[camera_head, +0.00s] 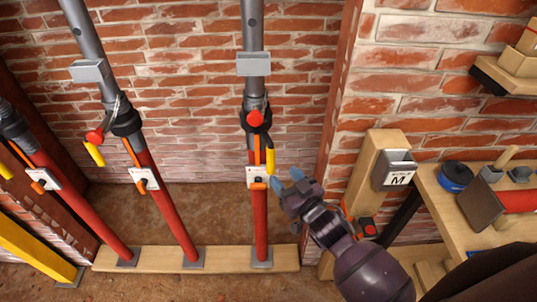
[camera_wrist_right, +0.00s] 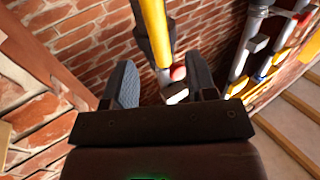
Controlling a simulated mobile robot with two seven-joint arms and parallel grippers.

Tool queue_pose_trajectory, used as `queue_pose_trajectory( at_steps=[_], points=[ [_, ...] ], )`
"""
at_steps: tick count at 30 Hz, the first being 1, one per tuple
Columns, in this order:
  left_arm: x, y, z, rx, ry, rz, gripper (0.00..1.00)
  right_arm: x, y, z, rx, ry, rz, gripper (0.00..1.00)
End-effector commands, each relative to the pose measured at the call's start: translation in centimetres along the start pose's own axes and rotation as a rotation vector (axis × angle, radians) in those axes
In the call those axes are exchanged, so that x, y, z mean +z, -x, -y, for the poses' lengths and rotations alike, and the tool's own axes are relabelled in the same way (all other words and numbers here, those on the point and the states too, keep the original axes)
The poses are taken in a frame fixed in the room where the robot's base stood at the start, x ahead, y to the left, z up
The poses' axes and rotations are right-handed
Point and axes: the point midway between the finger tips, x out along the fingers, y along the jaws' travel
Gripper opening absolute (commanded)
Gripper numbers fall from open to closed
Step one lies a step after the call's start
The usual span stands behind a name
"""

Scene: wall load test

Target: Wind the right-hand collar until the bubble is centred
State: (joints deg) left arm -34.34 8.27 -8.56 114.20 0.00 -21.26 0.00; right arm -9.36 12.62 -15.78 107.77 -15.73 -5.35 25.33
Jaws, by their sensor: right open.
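The right-hand prop has a grey upper tube (camera_head: 253,25), a red lower tube (camera_head: 260,220) and a black collar (camera_head: 257,122) with a red knob (camera_head: 254,117). A yellow handle (camera_head: 270,160) hangs from the collar. My right gripper (camera_head: 284,186) is open and empty, just right of and below the handle's lower end, apart from it in the head view. In the right wrist view, the yellow handle (camera_wrist_right: 155,30) shows beyond the gap between the open fingers (camera_wrist_right: 163,85). A grey box (camera_head: 254,64) is on the upper tube; no bubble can be made out. My left gripper is not in view.
Two similar props stand to the left, one with its own collar (camera_head: 126,122) and yellow handle (camera_head: 95,155). A timber sole plate (camera_head: 225,258) runs under the props. A wooden post (camera_head: 375,165) and a workbench (camera_head: 440,195) with tools stand close on the right.

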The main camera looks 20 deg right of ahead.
Motion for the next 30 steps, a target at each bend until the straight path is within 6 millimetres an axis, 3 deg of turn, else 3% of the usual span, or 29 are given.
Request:
queue_pose_trajectory(
  at_steps=[16,22,30],
  points=[
    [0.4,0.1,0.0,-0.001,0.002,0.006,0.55,-0.1,-8.2,0.0,0.001,0.002,-0.001,0.52],
    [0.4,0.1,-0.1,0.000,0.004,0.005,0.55,-0.1,-9.4,0.0,0.001,0.001,0.000,0.52],
    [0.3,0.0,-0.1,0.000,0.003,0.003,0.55,0.0,-9.6,0.0,0.001,0.001,0.000,0.52]
  ],
)
